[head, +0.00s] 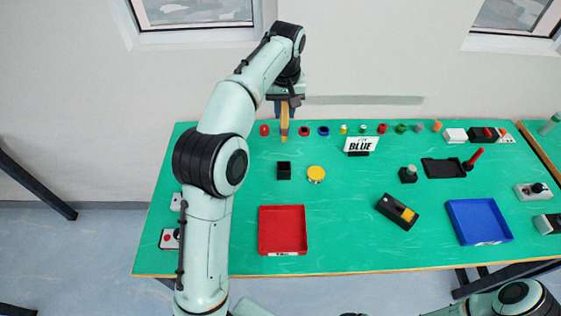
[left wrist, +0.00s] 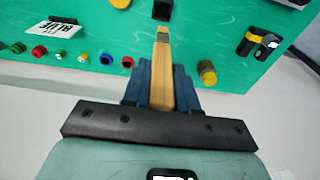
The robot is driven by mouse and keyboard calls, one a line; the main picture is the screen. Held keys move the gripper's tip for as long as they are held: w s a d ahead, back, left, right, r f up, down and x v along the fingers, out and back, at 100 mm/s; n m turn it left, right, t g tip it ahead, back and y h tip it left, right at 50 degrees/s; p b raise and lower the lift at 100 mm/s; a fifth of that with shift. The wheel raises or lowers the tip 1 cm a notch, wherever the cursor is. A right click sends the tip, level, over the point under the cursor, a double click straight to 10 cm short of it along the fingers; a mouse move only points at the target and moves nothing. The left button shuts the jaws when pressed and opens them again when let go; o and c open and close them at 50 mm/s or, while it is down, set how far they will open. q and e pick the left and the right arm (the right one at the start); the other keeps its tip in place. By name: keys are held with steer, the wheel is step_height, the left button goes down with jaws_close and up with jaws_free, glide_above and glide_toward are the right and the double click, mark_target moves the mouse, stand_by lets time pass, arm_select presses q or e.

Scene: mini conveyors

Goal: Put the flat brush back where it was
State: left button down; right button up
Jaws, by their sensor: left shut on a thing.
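The flat brush has a long wooden handle (left wrist: 162,82), a grey band and a yellowish end, seen in the left wrist view. My left gripper (left wrist: 160,85) is shut on the handle. In the head view the left gripper (head: 284,106) holds the brush (head: 284,127) pointing down over the table's back edge. A small black square holder (head: 284,171) stands on the table in front of it, and also shows in the left wrist view (left wrist: 162,9) beyond the brush end. The brush is apart from the holder. My right gripper is not in view; only part of its arm shows at bottom right.
On the green table (head: 350,225), several small coloured pieces line the back edge near a BLUE sign (head: 361,145). A yellow round piece (head: 316,174) is right of the holder. A red tray (head: 283,250) and a blue tray (head: 478,239) lie in front.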

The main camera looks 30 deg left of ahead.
mark_target(284, 140)
arm_select(q)
steer(key=f, duration=0.4)
steer(key=f+b, duration=0.1)
steer(key=f, duration=0.3)
steer(key=f+b, duration=0.1)
steer(key=f, duration=0.2)
steer(key=shift+s+f, duration=0.25)
steer(key=shift+f, duration=0.15)
steer(key=shift+w+f, duration=0.15)
steer(key=shift+f, duration=0.05)
step_height(284, 140, down, 6)
steer(key=shift+w+r+b, duration=0.1)
steer(key=shift+r+b, duration=0.05)
steer(key=shift+b, duration=0.4)
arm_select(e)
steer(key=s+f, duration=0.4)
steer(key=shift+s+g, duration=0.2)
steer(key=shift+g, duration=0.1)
arm_select(q)
steer(key=shift+f, duration=0.2)
steer(key=c, duration=0.9)
jaws_free()
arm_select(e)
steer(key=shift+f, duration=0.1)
